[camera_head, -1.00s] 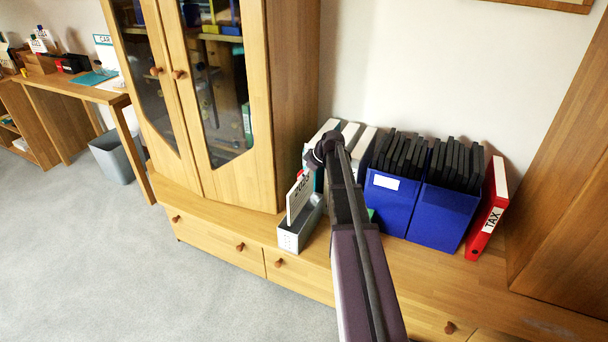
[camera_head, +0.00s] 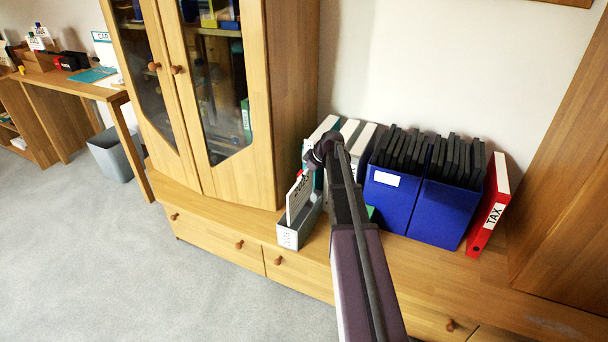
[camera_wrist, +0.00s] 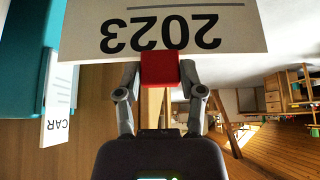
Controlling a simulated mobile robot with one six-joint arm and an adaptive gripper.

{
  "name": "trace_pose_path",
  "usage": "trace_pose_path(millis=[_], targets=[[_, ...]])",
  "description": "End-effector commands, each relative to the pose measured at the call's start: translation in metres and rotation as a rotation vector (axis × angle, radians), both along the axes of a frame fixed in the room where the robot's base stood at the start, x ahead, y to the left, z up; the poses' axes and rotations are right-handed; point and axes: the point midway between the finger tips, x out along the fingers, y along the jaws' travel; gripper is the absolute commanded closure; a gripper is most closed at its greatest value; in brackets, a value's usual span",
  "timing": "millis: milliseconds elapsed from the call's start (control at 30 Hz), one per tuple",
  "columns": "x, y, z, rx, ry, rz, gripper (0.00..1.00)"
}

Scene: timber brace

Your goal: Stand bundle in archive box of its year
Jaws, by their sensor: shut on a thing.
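The bundle is a white sheet or stack marked 2023 (camera_head: 296,201), standing nearly upright at a small grey box (camera_head: 290,236) with a white label on its front. The label's print is too small to read. I cannot tell whether the bundle's lower edge rests inside the box or hangs just over it. In the wrist view the white face with 2023 (camera_wrist: 170,30) appears upside down. My gripper (camera_wrist: 160,82) is shut on the bundle's red clip or tab (camera_wrist: 160,68). In the head view my arm hides the gripper.
White-spined binders (camera_head: 361,140) stand behind my arm. Blue holders (camera_head: 440,215) with black folders and a red TAX binder (camera_head: 489,207) stand to the right. A glass-door cabinet (camera_head: 255,110) rises close on the left. A CAR card (camera_wrist: 58,122) shows beside a teal surface (camera_wrist: 25,70).

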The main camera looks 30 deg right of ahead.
Motion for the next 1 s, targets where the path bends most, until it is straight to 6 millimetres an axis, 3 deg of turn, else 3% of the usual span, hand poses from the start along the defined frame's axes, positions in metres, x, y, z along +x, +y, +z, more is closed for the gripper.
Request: trace_pose_path(millis=[1000], targets=[[0.000, 0.001, -0.030, 0.000, 0.000, 0.001, 1.00]])
